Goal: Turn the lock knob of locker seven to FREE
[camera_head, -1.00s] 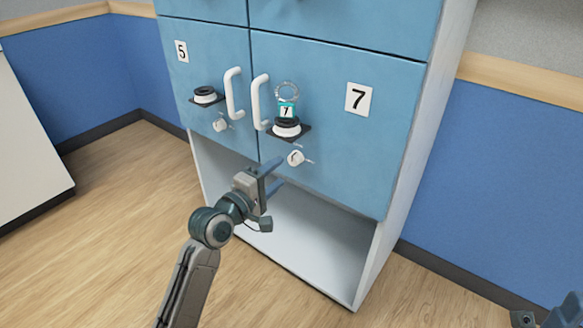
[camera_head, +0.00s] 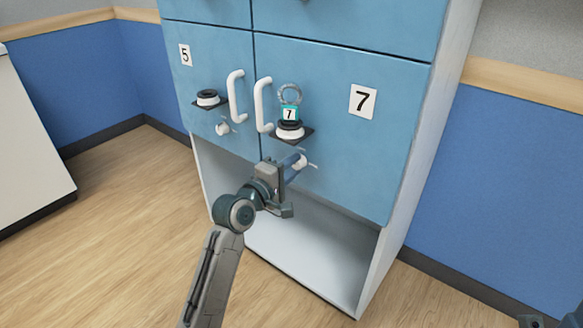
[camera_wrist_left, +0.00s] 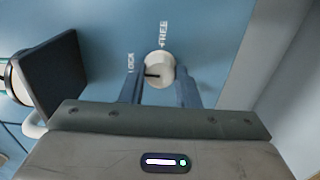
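Locker seven (camera_head: 385,150) is a blue door with a "7" label. Its lock knob (camera_wrist_left: 160,66) is small, round and white with a dark line; the line points left, toward LOCK. The word LOCK (camera_wrist_left: 131,62) is left of the knob and FREE (camera_wrist_left: 163,33) is above it. My left gripper (camera_wrist_left: 158,86) is open, its two fingers apart on either side of the knob; I cannot tell whether they touch it. In the head view the left gripper (camera_head: 297,166) partly covers the knob. Only dark bits of my right gripper (camera_head: 532,321) show at the bottom right corner.
Above the knob, a small dark shelf (camera_head: 303,137) holds a black-and-white round piece with a "7" tag (camera_head: 290,114) and ring. A white handle (camera_head: 261,108) stands left of it. Locker five (camera_head: 205,65) has a similar handle, shelf and knob. The compartment below is open.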

